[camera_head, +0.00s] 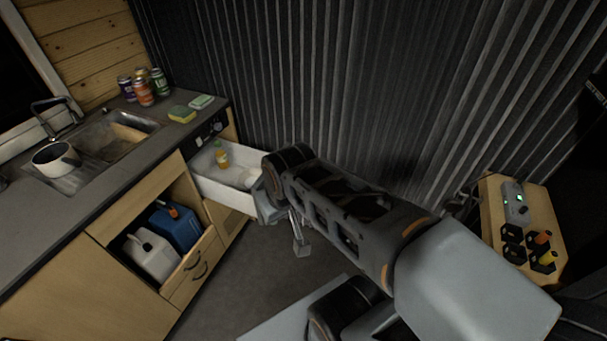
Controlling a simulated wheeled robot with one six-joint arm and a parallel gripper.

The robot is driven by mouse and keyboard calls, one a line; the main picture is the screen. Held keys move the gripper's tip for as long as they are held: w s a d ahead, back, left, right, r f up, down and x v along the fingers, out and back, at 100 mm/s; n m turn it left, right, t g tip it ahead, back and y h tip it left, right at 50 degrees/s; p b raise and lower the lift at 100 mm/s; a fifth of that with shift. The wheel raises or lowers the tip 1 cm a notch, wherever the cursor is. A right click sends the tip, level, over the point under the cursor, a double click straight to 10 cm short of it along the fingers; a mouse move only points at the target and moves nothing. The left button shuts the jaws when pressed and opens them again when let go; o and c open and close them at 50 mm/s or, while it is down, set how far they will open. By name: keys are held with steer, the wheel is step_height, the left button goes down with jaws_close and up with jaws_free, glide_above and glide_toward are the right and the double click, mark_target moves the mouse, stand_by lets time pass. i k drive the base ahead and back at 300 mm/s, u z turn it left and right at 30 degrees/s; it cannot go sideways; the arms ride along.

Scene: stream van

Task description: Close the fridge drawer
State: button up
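The fridge drawer (220,194) is a white drawer pulled out from the kitchen counter, left of the picture's middle. A small bottle with orange contents (223,160) stands inside it. My arm crosses in front of the drawer's right end and hides part of it. My gripper (300,244) is low, just right of the drawer's outer end, and looks empty. Its fingers are small and partly hidden by my arm, so I cannot tell whether they are open. I also cannot tell whether my wrist touches the drawer.
The grey counter (110,185) holds a sink, a pot (57,160), several cans (144,93) and sponges (182,114). Jugs (152,254) sit in an open lower compartment. A wooden side table (490,213) stands right. Dark floor (245,275) lies clear beside the cabinet.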

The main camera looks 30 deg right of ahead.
mark_target(211, 182)
steer(key=z, duration=0.5)
steer(key=i, duration=1)
steer(key=z, duration=1.85)
steer(key=k, duration=1.05)
steer(key=u, duration=1.5)
